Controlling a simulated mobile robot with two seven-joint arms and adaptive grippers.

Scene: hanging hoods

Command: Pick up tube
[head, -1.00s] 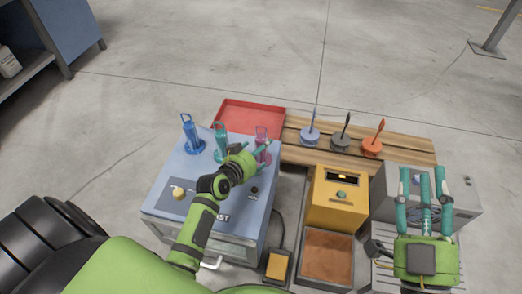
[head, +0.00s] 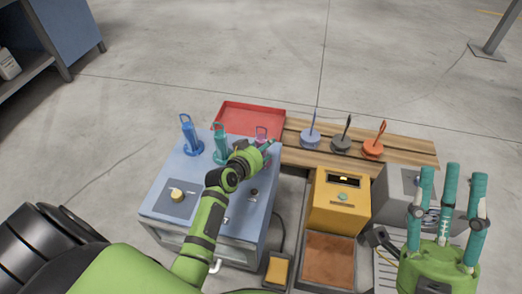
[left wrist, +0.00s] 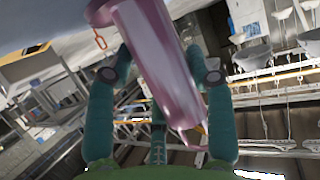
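A pink tube (head: 261,131) with a looped top stands at the right of the pale blue machine's top, mostly hidden by my left gripper (head: 265,150). In the left wrist view, the tube (left wrist: 150,60) runs tilted between the teal fingers of the left gripper (left wrist: 158,68). These fingers look spread, with gaps beside the lower tube; contact at the tips is unclear. A blue tube (head: 188,136) and a teal tube (head: 220,145) stand to the left on the same machine. My right gripper (head: 450,178) is open and empty at the right, fingers pointing up.
The pale blue machine (head: 172,202) has knobs on its front. A red tray (head: 250,105) lies behind it. Blue, dark and orange pointed items (head: 372,147) stand on a wooden board. A yellow box (head: 340,208) and a grey machine (head: 394,190) stand right of centre.

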